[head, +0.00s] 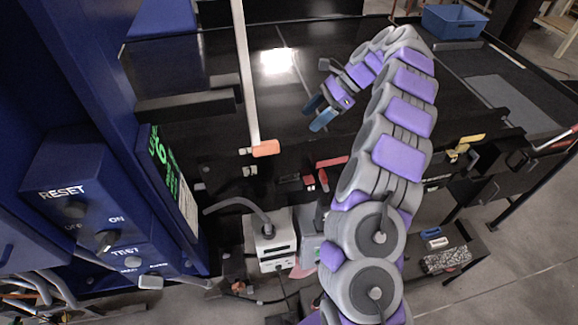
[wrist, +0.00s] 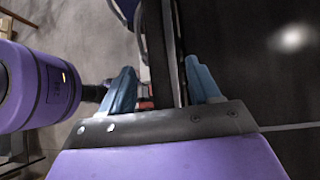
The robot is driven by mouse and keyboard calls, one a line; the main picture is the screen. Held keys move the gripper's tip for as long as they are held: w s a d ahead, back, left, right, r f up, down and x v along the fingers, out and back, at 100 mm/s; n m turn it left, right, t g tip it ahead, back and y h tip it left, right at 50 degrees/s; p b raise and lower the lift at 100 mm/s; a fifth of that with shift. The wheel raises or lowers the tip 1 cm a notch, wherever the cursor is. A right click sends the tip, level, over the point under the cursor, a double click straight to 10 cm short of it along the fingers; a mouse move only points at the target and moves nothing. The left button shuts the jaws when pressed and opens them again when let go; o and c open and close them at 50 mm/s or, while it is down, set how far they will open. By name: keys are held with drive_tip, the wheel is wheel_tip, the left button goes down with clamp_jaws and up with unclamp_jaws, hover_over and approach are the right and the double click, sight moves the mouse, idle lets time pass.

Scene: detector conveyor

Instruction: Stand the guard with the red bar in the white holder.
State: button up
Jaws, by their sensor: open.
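My gripper (head: 318,112) is open and empty, with its blue fingers just above the near edge of the black conveyor. Its fingers also show in the wrist view (wrist: 162,90), with a dark rail between them and a small reddish patch near the left finger. A red bar (head: 332,161) lies along the conveyor's near side, below my gripper in the head view, with a red handle-like part (head: 323,179) beside it. I cannot tell which is the guard's. Small white fittings (head: 250,171) sit on the near rail to the left; I cannot tell whether one is the holder.
A pale upright post (head: 248,80) rises left of my gripper, with an orange block (head: 265,148) at its foot. A blue control column (head: 85,190) stands at left. A white box (head: 275,242) sits below the rail. A yellow part (head: 468,143) is at right. The belt (head: 215,135) is largely clear.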

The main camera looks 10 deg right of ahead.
sight(289, 142)
drive_tip(key=shift+a+f+b, duration=0.3)
drive_tip(key=shift+a+f, duration=0.1)
drive_tip(key=shift+f, duration=0.15)
drive_tip(key=x, duration=0.5)
drive_tip(key=shift+s+a+r, duration=0.1)
drive_tip(key=shift+s+p+x, duration=0.15)
drive_tip(key=shift+p+x, duration=0.2)
drive_tip(key=shift+x, duration=1)
drive_tip(key=shift+s+p+x, duration=0.15)
drive_tip(key=shift+p+x, duration=0.15)
drive_tip(key=shift+x, duration=1.05)
drive_tip(key=shift+c, duration=0.3)
drive_tip(key=shift+d, duration=0.25)
clamp_jaws()
